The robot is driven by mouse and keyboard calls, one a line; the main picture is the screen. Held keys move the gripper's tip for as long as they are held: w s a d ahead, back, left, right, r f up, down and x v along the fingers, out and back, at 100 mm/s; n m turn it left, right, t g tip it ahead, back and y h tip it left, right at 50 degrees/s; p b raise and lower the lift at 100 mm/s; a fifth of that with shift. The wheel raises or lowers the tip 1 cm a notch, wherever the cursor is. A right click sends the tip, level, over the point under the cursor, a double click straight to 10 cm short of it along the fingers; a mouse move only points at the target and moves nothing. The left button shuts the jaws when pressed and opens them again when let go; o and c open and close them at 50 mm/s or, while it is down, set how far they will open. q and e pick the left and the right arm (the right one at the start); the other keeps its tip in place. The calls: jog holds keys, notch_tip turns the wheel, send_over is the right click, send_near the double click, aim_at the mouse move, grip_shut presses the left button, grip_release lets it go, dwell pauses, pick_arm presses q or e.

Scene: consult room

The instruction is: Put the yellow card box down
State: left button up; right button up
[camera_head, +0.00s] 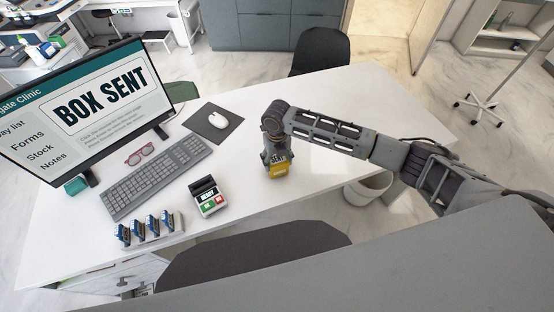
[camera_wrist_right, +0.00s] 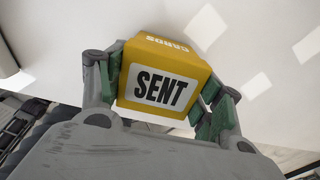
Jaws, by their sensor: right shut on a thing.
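The yellow card box (camera_head: 279,170) is at my right gripper, over the white desk (camera_head: 330,110). In the right wrist view the yellow card box (camera_wrist_right: 165,75) shows a white label reading "SENT" and the word "CARDS" on another face. My right gripper (camera_head: 277,160) points down and is shut on the box, with green finger pads (camera_wrist_right: 215,115) at its sides. I cannot tell whether the box touches the desk top. My left gripper is not in view.
A monitor (camera_head: 90,105) reads "BOX SENT". A keyboard (camera_head: 155,175), red glasses (camera_head: 140,154), a mouse (camera_head: 219,120) on a dark mat and a small device (camera_head: 208,197) reading "READY" are left of the box. Several blue items stand on a rack (camera_head: 150,230). The desk right of the box is clear.

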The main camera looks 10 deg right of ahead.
jog(key=o, duration=1.2)
jog(key=shift+f, duration=0.1)
jog(key=shift+r, duration=6.15)
